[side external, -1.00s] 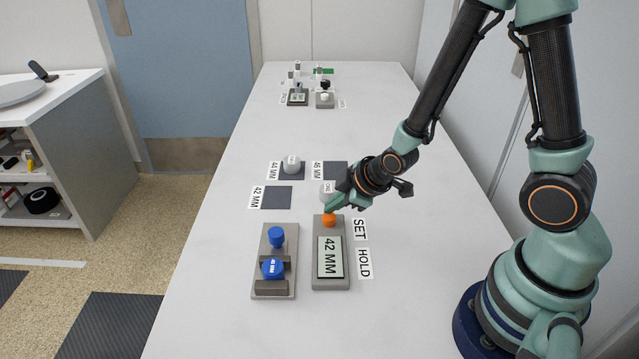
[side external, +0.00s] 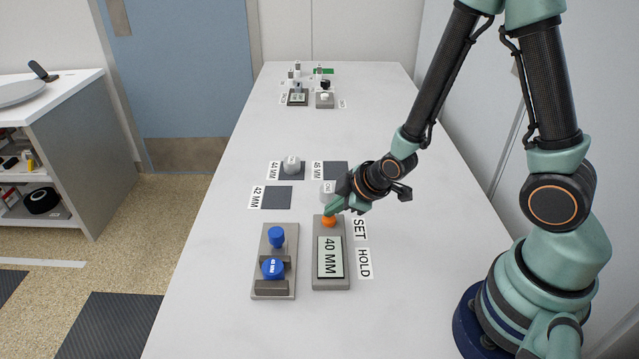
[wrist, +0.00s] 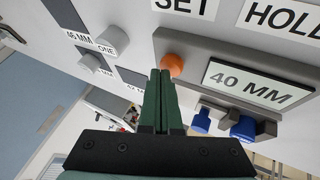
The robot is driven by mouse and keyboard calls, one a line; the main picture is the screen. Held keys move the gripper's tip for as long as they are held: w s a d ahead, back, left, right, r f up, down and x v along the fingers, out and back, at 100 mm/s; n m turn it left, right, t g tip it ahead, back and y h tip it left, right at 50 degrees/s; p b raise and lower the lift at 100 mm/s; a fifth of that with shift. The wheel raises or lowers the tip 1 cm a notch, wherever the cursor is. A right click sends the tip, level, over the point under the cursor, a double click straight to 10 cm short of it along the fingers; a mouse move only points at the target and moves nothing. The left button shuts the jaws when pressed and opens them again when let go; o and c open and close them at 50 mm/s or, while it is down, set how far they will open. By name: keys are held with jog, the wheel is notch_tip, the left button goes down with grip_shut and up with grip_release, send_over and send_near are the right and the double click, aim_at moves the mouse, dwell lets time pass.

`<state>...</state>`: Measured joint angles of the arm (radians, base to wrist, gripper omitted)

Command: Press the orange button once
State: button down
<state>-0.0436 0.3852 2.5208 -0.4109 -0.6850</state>
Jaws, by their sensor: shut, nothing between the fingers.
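The orange button (side external: 329,221) sits at the far end of a grey box (side external: 331,284) whose screen (side external: 330,257) reads 40 MM. It also shows in the wrist view (wrist: 173,65), just past my fingertips. My gripper (side external: 331,212) is shut and empty, with its green fingers together. In the side view its tips are at the button's top edge. In the wrist view the fingertips (wrist: 161,72) overlap the button's left lower edge. I cannot tell for sure whether they touch it.
A fixture with blue knobs (side external: 274,266) stands left of the box. Labels SET and HOLD (side external: 363,263) lie to the right. Dark pads (side external: 276,197) and light blocks (side external: 291,164) lie beyond. Small devices stand at the far end.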

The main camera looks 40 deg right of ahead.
jog(key=shift+r, duration=0.9)
jog(key=shift+r, duration=2.5)
notch_tip(320, 180, up, 7)
jog(key=m, duration=0.3)
send_over(333, 219)
jog(key=s, duration=0.2)
jog(key=s+d+r+m+g, duration=0.1)
jog(key=s+r+m, duration=0.4)
jog(key=s+r, duration=0.2)
jog(key=shift+s+d+r+g, duration=0.3)
jog(key=shift+d+r+g, duration=0.05)
jog(key=shift+g, duration=0.05)
